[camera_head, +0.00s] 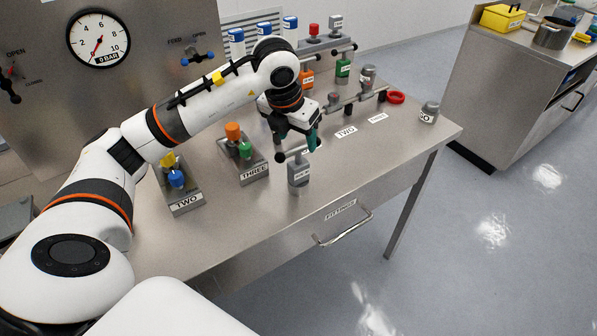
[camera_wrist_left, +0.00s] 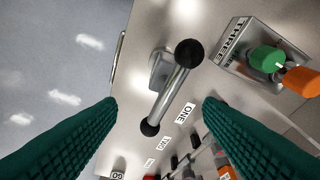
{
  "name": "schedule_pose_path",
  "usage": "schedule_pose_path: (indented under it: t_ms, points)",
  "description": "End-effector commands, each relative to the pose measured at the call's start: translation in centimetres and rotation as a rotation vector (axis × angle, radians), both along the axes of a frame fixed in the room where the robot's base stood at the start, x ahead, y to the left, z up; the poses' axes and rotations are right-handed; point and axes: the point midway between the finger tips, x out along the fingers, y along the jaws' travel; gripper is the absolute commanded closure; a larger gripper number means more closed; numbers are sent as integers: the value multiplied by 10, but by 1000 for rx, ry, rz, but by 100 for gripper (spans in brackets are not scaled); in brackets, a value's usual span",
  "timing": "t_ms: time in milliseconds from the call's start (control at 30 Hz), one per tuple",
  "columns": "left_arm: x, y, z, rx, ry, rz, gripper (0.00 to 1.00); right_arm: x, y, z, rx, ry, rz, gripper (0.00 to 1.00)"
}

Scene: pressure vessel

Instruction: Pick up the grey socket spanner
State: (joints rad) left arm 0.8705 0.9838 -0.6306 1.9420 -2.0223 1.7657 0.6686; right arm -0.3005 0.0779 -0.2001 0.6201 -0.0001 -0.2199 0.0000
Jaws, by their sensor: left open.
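The grey socket spanner (camera_head: 299,173) stands upright near the table's front edge, with a label on its grey body. In the left wrist view its steel cross bar (camera_wrist_left: 171,90) has a black ball at each end, and its grey body (camera_wrist_left: 161,68) shows beside the bar. My left gripper (camera_head: 298,139) is just above it, pointing down. In the left wrist view its green ribbed fingers (camera_wrist_left: 160,104) are open, with the bar between them and apart from both. In the head view the gripper hides part of the spanner's top. My right gripper is not in view.
Block THREE (camera_head: 243,155) with green and orange fittings stands left of the spanner; block TWO (camera_head: 179,188) is further left. More bar-handled tools (camera_head: 343,69) and a red ring (camera_head: 396,97) are behind. A drawer handle (camera_head: 345,228) juts from the front. The table's right front is mostly clear.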

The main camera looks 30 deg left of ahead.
Motion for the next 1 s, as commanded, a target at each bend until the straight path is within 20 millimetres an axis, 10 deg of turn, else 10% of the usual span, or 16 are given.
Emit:
schedule_pose_path:
  t_ms: [600, 1000]
  points:
    - [21, 3, -70, -3, 3, -3, 39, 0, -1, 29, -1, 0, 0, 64]
    - [23, 3, -78, -3, -1, -4, 50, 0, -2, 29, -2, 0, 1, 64]
